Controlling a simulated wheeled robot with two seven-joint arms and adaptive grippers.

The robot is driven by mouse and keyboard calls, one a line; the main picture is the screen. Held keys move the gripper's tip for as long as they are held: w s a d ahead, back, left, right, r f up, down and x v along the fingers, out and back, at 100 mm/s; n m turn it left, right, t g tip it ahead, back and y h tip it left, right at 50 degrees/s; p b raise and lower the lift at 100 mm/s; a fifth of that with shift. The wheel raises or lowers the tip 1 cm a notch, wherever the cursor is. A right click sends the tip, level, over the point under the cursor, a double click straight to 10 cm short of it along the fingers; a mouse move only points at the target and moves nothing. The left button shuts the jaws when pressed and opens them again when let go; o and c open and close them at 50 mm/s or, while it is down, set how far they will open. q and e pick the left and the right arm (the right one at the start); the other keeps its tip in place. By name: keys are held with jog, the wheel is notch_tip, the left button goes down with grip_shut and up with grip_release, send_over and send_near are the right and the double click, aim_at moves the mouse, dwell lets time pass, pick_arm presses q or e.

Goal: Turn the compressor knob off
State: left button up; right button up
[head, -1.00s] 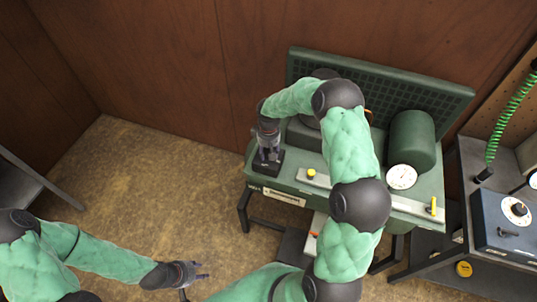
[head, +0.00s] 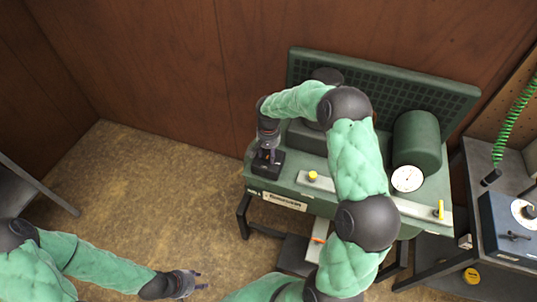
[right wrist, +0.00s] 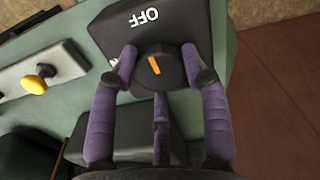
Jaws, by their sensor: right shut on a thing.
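The compressor (head: 345,197) is a green machine on a stand against the wooden wall. Its black switch box (head: 263,172) is at its left end. In the right wrist view the dark round knob (right wrist: 160,72) has an orange mark pointing up and slightly left, roughly toward the white OFF label (right wrist: 143,17). Part of another white label shows behind the left finger. My right gripper (right wrist: 158,60) is shut on the knob, one finger on each side; it also shows in the head view (head: 267,155). My left gripper (head: 202,281) is open and empty over the floor.
A yellow button (head: 312,176), a gauge (head: 407,179) and a yellow lever (head: 440,209) are on the compressor. A blue box (head: 508,230) stands on a dark table at the right. The floor (head: 150,190) at left is clear.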

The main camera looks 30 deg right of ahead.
aim_at(268, 154)
jog(key=shift+m, duration=0.4)
jog(key=o, duration=1.1)
jog(key=shift+o, duration=0.2)
jog(key=shift+r, duration=0.15)
notch_tip(268, 154, up, 12)
jog(key=shift+f, duration=0.2)
